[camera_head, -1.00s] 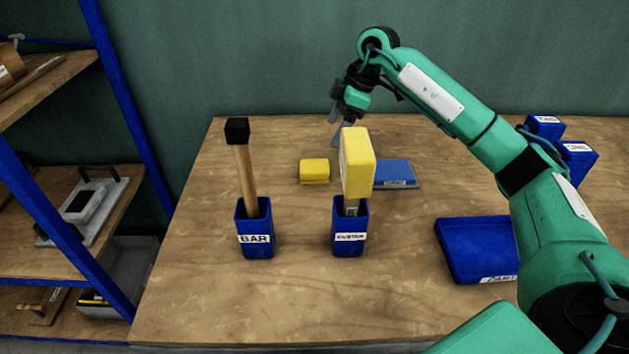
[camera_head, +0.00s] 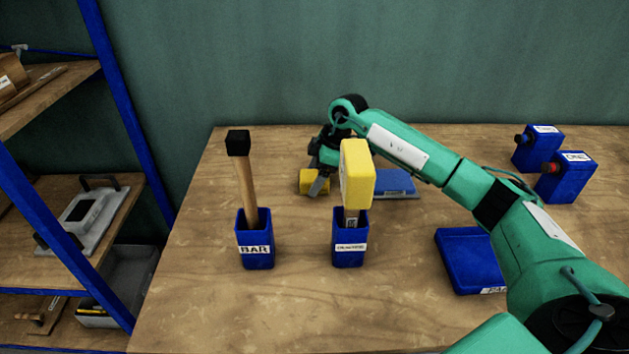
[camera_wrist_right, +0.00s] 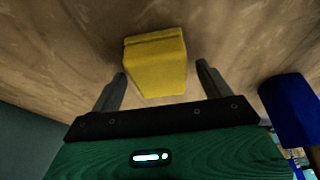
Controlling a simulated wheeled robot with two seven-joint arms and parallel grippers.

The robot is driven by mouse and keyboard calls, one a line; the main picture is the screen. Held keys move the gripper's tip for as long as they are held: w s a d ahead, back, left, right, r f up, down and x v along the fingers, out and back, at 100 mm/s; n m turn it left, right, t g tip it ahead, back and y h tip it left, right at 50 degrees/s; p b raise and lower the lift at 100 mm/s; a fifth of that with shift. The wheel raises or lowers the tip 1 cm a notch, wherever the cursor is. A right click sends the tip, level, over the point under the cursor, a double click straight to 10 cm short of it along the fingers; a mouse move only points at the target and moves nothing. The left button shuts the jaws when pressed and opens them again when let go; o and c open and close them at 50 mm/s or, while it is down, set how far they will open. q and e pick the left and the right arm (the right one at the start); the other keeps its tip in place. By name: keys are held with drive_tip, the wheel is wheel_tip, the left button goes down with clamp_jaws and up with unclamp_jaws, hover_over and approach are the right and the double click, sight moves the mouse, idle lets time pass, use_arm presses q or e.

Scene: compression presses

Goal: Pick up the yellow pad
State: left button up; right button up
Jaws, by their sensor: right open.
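The yellow pad (camera_head: 308,183) is a small block lying on the wooden table behind the blue holders. It is partly hidden by my right gripper (camera_head: 318,183) in the head view. In the right wrist view the yellow pad (camera_wrist_right: 156,64) lies between the two open dark fingers of my right gripper (camera_wrist_right: 161,80). A gap shows on both sides of the pad. My left gripper is not in view.
A blue holder (camera_head: 350,257) bears a tool with a yellow block head (camera_head: 356,172) close in front. Another blue holder (camera_head: 256,262) bears a black-headed tool (camera_head: 245,180). A blue flat piece (camera_head: 398,183) lies right of the pad. A blue tray (camera_head: 468,262) stands nearer right.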

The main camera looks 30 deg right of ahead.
sight(314, 175)
drive_tip(key=shift+f, duration=0.2)
drive_tip(key=shift+c, duration=0.2)
drive_tip(key=c, duration=1)
drive_tip(key=shift+r, duration=0.2)
drive_tip(key=shift+r, duration=0.25)
wheel_tip(314, 175, up, 19)
drive_tip(key=shift+r, duration=0.1)
